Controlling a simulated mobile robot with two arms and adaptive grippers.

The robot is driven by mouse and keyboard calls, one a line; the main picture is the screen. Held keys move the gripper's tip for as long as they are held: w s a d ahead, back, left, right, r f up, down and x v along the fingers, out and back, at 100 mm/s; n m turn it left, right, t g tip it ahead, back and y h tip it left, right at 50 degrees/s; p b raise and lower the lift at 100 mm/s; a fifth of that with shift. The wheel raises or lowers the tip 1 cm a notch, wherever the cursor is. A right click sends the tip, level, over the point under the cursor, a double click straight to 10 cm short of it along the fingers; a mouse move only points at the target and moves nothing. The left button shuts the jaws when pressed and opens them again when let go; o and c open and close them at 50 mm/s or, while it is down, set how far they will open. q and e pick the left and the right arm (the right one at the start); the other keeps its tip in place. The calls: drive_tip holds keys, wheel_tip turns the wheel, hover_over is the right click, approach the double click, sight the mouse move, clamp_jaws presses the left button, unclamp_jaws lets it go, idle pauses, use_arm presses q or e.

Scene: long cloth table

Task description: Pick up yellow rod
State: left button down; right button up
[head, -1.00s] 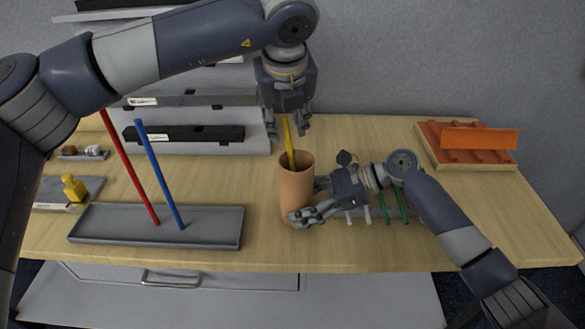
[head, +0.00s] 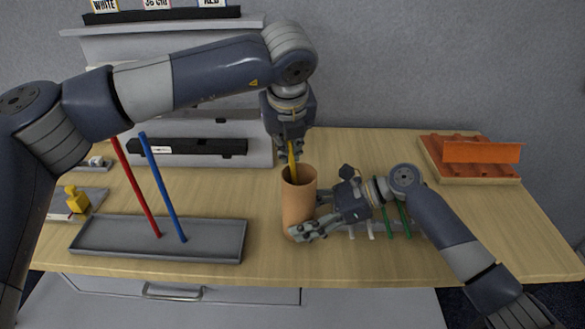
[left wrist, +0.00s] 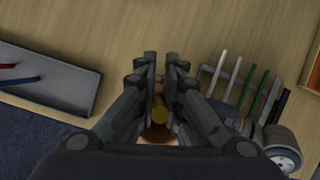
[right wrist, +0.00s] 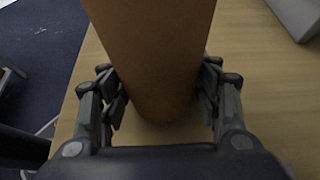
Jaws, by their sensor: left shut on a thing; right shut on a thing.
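The yellow rod (head: 292,168) stands in the tall brown cup (head: 299,205), its lower part hidden inside. My left gripper (head: 291,152) points down above the cup and is shut on the rod's upper part. In the left wrist view the rod's round end (left wrist: 159,115) shows between the fingers. My right gripper (head: 313,213) is shut on the cup from the right side, low down. The right wrist view shows the cup (right wrist: 150,50) between its fingers, upright on the table.
A grey tray (head: 90,238) at the left has a red rod (head: 137,188) and a blue rod (head: 163,188) leaning up. White and green rods (head: 390,222) lie in a rack right of the cup. An orange rack (head: 480,152) stands at the back right.

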use_arm(q)
wheel_tip(320, 180, up, 18)
idle(0.4)
use_arm(e)
drive_tip(key=o, duration=0.9)
drive_tip(key=shift+c, duration=0.2)
